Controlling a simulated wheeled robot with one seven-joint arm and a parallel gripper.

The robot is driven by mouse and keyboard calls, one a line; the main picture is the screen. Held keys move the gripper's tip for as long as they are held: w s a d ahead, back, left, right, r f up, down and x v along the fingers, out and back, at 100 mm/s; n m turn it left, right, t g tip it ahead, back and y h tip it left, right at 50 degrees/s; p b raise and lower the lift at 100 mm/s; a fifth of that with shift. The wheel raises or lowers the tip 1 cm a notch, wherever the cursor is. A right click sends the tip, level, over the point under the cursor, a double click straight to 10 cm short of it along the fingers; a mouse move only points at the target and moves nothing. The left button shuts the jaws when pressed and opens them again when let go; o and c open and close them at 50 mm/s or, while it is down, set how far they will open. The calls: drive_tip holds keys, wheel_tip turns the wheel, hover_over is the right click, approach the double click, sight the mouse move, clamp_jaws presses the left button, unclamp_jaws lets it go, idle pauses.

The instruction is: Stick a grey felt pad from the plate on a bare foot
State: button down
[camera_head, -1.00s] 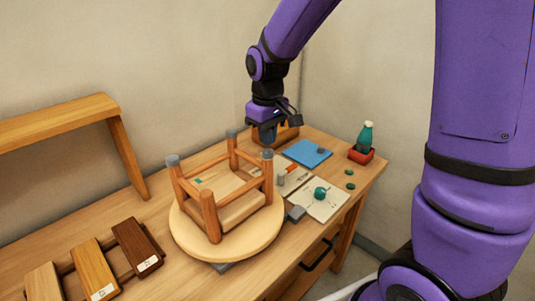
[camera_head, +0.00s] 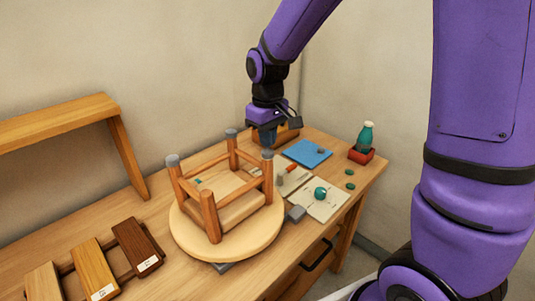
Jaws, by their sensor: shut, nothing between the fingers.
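A wooden stool (camera_head: 229,209) lies upside down with its legs pointing up. Three feet carry grey caps: the left foot (camera_head: 173,160), the back foot (camera_head: 231,134) and the right foot (camera_head: 267,154). The front foot (camera_head: 208,195) shows bare wood. A blue plate (camera_head: 300,153) lies at the back right of the bench with one grey felt pad (camera_head: 321,150) visible on it. My gripper (camera_head: 266,144) is shut and empty, pointing down. In the picture its tips show just above the capped right foot; whether they touch it is unclear.
Pale cards (camera_head: 331,205) with a teal round item (camera_head: 320,193) lie right of the stool. A grey block (camera_head: 296,214) sits by its seat. A red tray with a teal bottle (camera_head: 366,135) stands far right. Wood samples (camera_head: 137,244) and a shelf (camera_head: 60,122) are left.

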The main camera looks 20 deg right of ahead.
sight(268, 151)
drive_tip(key=shift+f, duration=1.05)
idle(1.4)
drive_tip(key=shift+r, duration=3.1)
drive_tip(key=shift+s+r, duration=0.1)
drive_tip(key=s+d+r+m+t, duration=0.2)
drive_tip(key=s+r, duration=0.4)
drive_tip(key=s, duration=0.5)
drive_tip(key=s+d+r+m+t, duration=0.2)
drive_tip(key=s+d+r, duration=0.3)
drive_tip(key=s, duration=0.7)
drive_tip(key=shift+r+t, duration=0.45)
drive_tip(key=shift+t, duration=0.25)
